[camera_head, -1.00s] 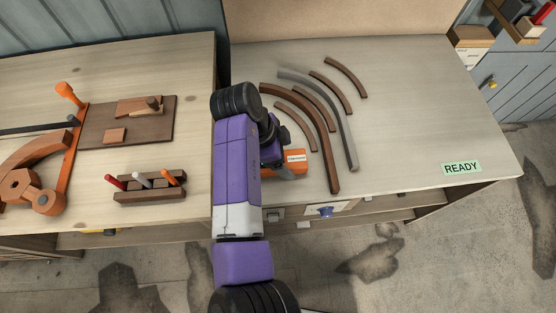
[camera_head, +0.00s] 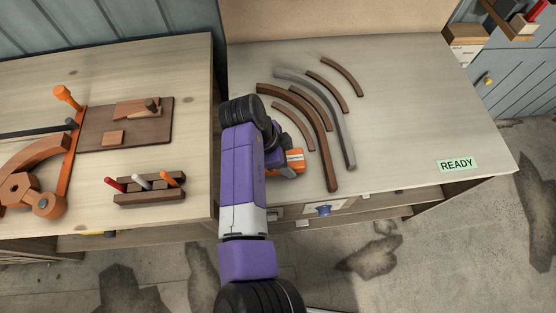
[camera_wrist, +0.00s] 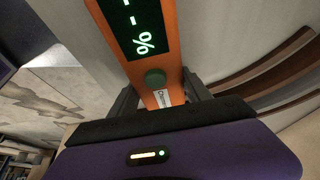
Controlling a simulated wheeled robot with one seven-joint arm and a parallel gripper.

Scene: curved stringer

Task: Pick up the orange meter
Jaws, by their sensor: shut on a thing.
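The orange meter (camera_head: 294,158) shows at the front left of the right-hand table in the head view, partly hidden by my arm. In the wrist view the meter (camera_wrist: 172,38) is large, with a dark display showing green dashes and a percent sign, and a round dark green button. My gripper (camera_wrist: 160,98) is shut on the meter, with a grey finger on each side of its orange body. In the head view my purple arm hides the fingers. I cannot tell whether the meter is clear of the tabletop.
Several curved brown strips (camera_head: 330,160) and a grey one (camera_head: 347,150) lie just right of the meter. A READY label (camera_head: 457,164) lies at the table's right. The left table holds a marker rack (camera_head: 150,197) and an orange clamp (camera_head: 75,150). The right table's right half is mostly clear.

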